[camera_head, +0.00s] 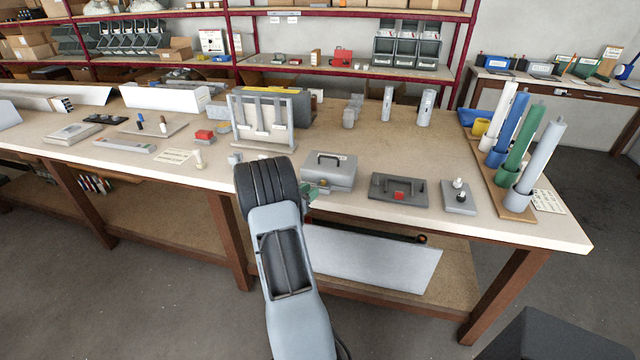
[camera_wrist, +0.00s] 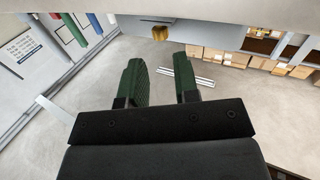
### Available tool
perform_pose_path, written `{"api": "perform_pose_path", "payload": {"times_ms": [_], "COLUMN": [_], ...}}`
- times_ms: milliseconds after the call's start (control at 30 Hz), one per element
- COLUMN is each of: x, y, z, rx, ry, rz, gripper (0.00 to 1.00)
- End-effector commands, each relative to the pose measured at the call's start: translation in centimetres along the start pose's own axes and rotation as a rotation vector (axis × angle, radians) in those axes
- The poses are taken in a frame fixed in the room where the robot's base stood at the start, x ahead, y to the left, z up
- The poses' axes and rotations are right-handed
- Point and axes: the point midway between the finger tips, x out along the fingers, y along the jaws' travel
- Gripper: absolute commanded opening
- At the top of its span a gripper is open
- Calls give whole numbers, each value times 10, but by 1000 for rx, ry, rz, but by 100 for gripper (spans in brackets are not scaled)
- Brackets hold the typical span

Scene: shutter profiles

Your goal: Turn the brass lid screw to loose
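A small brass screw (camera_wrist: 159,32) shows in the wrist view at the edge of a grey surface (camera_wrist: 200,37), ahead of my fingertips. In the head view a grey box with a dark top handle (camera_head: 329,172) stands near the bench's front edge; the screw is too small there to tell clearly. My gripper (camera_head: 309,192) is at that box's front left corner, its green fingers partly hidden by my arm. In the wrist view my gripper (camera_wrist: 158,65) is open and empty, with a clear gap between the fingers. The screw lies beyond this gap, apart from both fingers.
A dark grey case with a red part (camera_head: 399,190) and a small plate with knobs (camera_head: 459,197) stand right of the box. A slotted rack (camera_head: 263,125) stands behind it, to the left. Coloured tubes (camera_head: 508,130) stand at the right end.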

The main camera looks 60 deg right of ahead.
Motion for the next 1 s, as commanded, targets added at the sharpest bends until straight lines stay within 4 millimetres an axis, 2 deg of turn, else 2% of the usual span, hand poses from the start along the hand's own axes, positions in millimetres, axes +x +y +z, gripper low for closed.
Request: {"api": "perform_pose_path", "payload": {"times_ms": [200,400,833,1000], "x": [34,51,56,56], "y": [1,0,0,0], "z": [0,0,0,0], "rx": [0,0,0,0], "ry": [-2,-1,-1,-1], "rz": [1,0,-2,-2], "gripper": [29,29,28,12]}}
